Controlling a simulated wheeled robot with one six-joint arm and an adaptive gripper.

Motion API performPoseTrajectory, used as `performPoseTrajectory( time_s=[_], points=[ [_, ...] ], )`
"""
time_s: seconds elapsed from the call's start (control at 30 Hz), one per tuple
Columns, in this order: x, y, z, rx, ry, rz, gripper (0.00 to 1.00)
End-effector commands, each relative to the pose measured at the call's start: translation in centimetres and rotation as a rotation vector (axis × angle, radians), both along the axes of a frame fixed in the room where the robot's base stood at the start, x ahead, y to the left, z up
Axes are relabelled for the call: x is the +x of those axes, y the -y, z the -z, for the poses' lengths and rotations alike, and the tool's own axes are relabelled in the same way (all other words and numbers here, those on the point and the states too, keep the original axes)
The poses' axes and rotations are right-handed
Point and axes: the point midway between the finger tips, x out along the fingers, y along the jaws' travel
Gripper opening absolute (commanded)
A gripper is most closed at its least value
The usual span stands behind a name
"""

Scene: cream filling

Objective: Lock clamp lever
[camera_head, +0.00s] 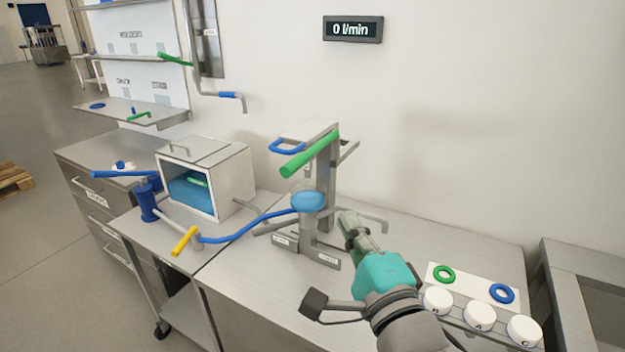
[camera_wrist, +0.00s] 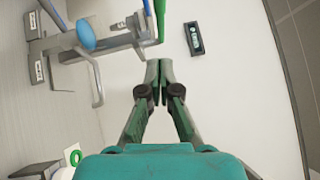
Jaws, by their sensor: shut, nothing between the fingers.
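A filling stand (camera_head: 327,180) stands on the steel bench, with a green bar handle (camera_head: 308,155) and a blue loop handle (camera_head: 287,146) at its top. A bent grey lever (camera_head: 372,220) sticks out low on its right side; it also shows in the wrist view (camera_wrist: 98,88). I cannot tell which of these is the clamp lever. A round blue part (camera_head: 308,201) sits mid-height on the stand. My gripper (camera_head: 346,217) is shut and empty, in front of the stand's right side. In the wrist view its fingertips (camera_wrist: 159,66) meet, apart from the lever and green bar.
A steel box with blue contents (camera_head: 207,160) stands left, with a blue hose (camera_head: 240,233) and yellow handle (camera_head: 184,241) near it. White round caps (camera_head: 480,316) and coloured rings (camera_head: 502,293) lie at the right. A wall display (camera_head: 352,29) reads 0 l/min.

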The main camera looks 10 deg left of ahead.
Motion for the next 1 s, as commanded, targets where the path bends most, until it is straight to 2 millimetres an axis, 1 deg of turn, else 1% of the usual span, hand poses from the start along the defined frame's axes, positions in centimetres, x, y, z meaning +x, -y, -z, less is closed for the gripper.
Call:
performPoseTrajectory(
  time_s=[0.17, 0.27, 0.67, 0.8, 0.9, 1.0],
  points=[
    [1.1, -0.5, -0.2, -0.001, 0.000, 0.000, 0.00],
    [2.4, -1.1, -0.4, -0.001, 0.000, -0.001, 0.00],
    [9.1, -4.1, -1.4, -0.001, 0.000, 0.000, 0.00],
    [9.7, -6.1, -1.8, -0.001, 0.002, -0.003, 0.00],
    [10.0, -7.0, -2.0, -0.001, 0.001, -0.002, 0.00],
    [10.2, -7.5, -2.1, -0.001, 0.000, 0.000, 0.00]
  ],
)
